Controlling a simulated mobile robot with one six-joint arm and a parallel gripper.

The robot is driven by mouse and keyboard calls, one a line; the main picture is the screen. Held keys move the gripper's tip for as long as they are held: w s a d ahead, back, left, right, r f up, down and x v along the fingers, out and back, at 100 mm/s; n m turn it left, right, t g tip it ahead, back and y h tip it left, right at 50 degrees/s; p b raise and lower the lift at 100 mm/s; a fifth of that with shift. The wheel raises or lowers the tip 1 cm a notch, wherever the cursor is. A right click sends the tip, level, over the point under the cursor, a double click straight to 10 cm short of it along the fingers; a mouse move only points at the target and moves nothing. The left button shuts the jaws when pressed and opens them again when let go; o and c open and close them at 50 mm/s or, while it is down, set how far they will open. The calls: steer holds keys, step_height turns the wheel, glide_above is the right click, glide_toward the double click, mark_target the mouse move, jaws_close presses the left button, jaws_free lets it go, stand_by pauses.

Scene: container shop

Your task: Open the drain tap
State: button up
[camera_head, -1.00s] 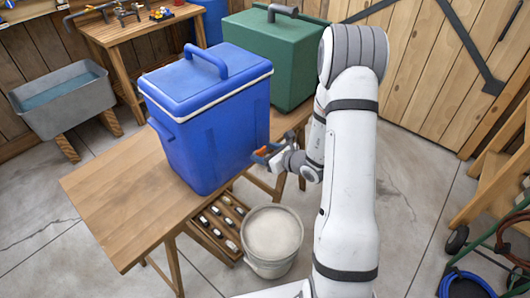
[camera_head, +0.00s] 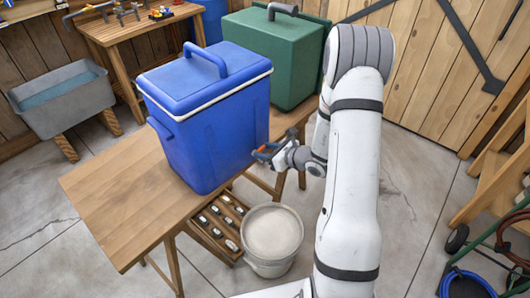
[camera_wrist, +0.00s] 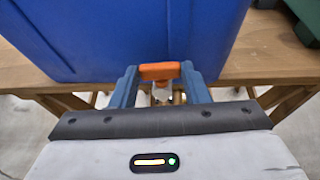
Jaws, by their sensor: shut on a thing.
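The blue cooler (camera_head: 210,120) with a lid and top handle stands upright on the wooden table. The drain tap is low on its side and shows as an orange handle (camera_wrist: 160,71) over a small metal body (camera_wrist: 161,93) in the wrist view. My gripper (camera_head: 262,154) is at the cooler's lower right side. In the wrist view its two blue-grey fingers (camera_wrist: 160,80) stand on either side of the orange handle and are shut on it. The handle lies crosswise there. Much of the tap's body is hidden by the gripper.
A bucket (camera_head: 271,243) stands on the floor below the tap, its top pale. A rack of small items (camera_head: 218,222) sits under the wooden table (camera_head: 110,205). A green box (camera_head: 275,60) stands behind the cooler. A grey basin (camera_head: 65,98) is at left.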

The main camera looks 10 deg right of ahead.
steer(key=n+g, duration=0.1)
steer(key=n+g+y, duration=0.1)
steer(key=n+y, duration=0.1)
steer(key=shift+w+d+g+b, duration=0.3)
steer(key=shift+d+g, duration=0.05)
steer(key=shift+g, duration=0.05)
steer(key=shift+w+d+n+g+y, duration=0.1)
steer(key=shift+w+n+g+y, duration=0.1)
steer(key=shift+n+g+y, duration=1.15)
steer(key=shift+n+g+h, duration=0.25)
steer(key=shift+n+g, duration=0.1)
steer(key=shift+g, duration=0.1)
steer(key=o, duration=1)
